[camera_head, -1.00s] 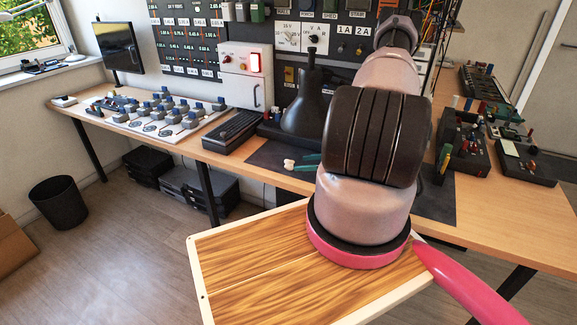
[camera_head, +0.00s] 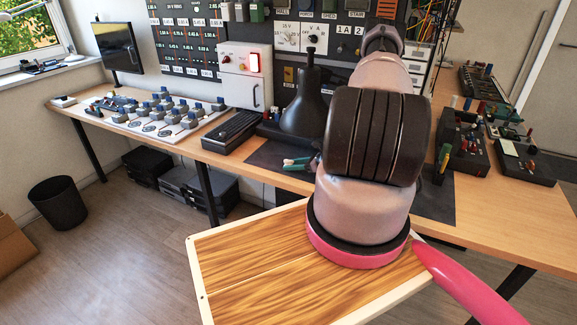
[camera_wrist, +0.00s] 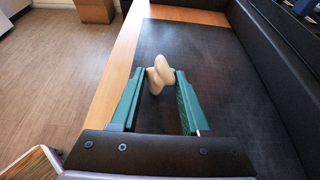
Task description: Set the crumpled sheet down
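The crumpled sheet (camera_wrist: 158,76) is a small cream-white, lobed lump. In the wrist view it sits between the tips of my gripper's two green fingers, over the dark mat (camera_wrist: 215,58). My gripper (camera_wrist: 160,72) has its fingers apart, one on each side of the sheet. A narrow gap seems to show at the left finger; I cannot tell whether the right finger touches. In the head view my gripper (camera_head: 296,164) is small, low over the mat (camera_head: 265,157), and the fingers largely hide the sheet.
A black cone-shaped device (camera_head: 305,105) stands close behind my gripper. A long black box (camera_head: 231,132) lies to the left, with a board of several small blocks (camera_head: 165,115) beyond it. The wooden bench edge (camera_wrist: 122,50) runs along the mat's left side in the wrist view.

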